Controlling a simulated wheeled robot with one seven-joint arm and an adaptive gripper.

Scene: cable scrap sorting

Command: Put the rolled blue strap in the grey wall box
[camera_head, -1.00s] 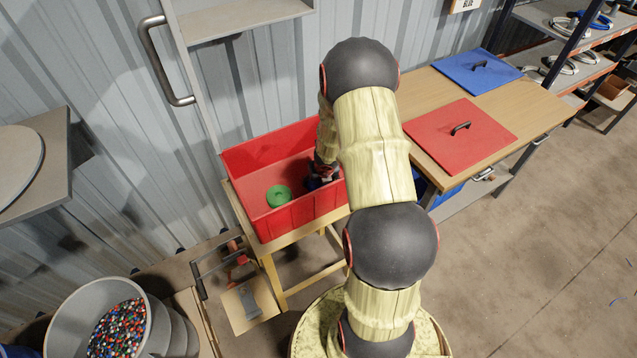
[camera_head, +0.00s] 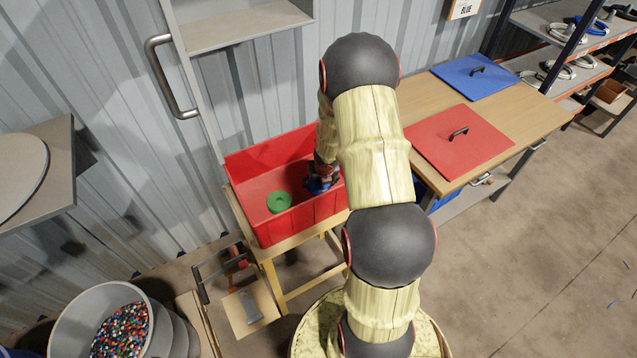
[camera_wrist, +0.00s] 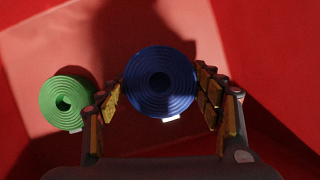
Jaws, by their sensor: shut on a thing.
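The rolled blue strap (camera_wrist: 161,82) is a dark blue coil, seen end-on between the two fingers of my gripper (camera_wrist: 160,92). My gripper is shut on it, with a finger on each side. In the head view my gripper (camera_head: 321,181) holds the blue strap (camera_head: 318,186) inside the right part of the red bin (camera_head: 290,222). The strap's clearance from the bin floor is hard to judge. A grey box-like fixture (camera_head: 245,31) with an open front is on the wall above the bin; the top of it is cut off.
A green roll (camera_head: 279,202) lies in the red bin, left of my gripper. A big handle (camera_head: 167,80) stands out by the wall fixture. A table with a red lid (camera_head: 459,142) and a blue lid (camera_head: 476,76) is at right. A grey shelf (camera_head: 45,190) juts in at left.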

